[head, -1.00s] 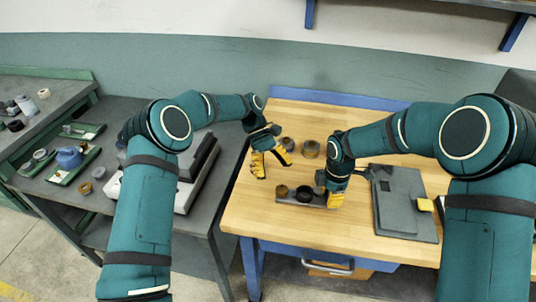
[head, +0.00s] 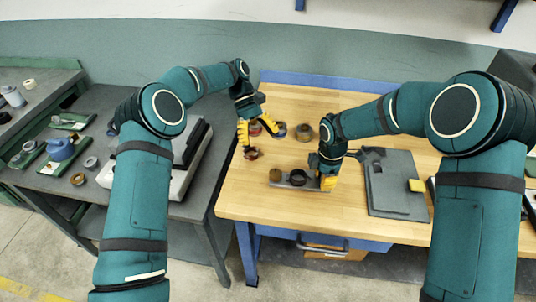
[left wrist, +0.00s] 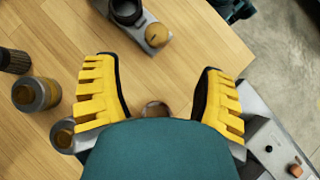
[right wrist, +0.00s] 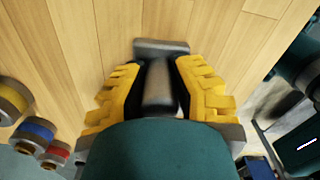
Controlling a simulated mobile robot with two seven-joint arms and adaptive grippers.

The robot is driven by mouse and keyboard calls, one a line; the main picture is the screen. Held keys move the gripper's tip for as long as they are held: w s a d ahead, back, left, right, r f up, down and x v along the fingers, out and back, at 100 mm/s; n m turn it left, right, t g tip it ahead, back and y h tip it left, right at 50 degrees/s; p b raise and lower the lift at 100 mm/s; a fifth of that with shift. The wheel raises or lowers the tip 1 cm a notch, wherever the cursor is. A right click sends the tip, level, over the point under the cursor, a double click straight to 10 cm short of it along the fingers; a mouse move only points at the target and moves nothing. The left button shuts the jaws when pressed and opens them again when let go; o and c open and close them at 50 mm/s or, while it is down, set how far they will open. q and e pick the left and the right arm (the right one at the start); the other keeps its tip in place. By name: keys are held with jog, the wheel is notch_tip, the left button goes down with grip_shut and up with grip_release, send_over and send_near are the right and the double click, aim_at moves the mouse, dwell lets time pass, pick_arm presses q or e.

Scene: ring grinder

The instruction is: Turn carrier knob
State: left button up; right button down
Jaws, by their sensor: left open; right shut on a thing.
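The grey carrier (head: 312,185) lies on the wooden bench in the head view, with a black ring (head: 298,177) at its middle and a small round brass-coloured knob (head: 275,175) at its left end. My right gripper (head: 328,181) is at the carrier's right end. In the right wrist view it is shut on a grey cylindrical part (right wrist: 160,85); the contact is partly hidden. My left gripper (head: 256,134) is open above the bench, behind and left of the carrier. In the left wrist view the knob (left wrist: 157,36) lies beyond the open fingers, apart from them.
A flat grey device (head: 393,185) is to the right.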

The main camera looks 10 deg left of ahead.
aim_at(275, 173)
pick_arm(q)
jog(key=s+d+r+m+t+y, duration=0.4)
jog(key=s+d+m+t+y, duration=0.2)
jog(key=m, duration=1.1)
jog(key=f, duration=1.2)
jog(key=shift+w+a+f, duration=0.15)
jog(key=shift+w, duration=0.15)
grip_shut()
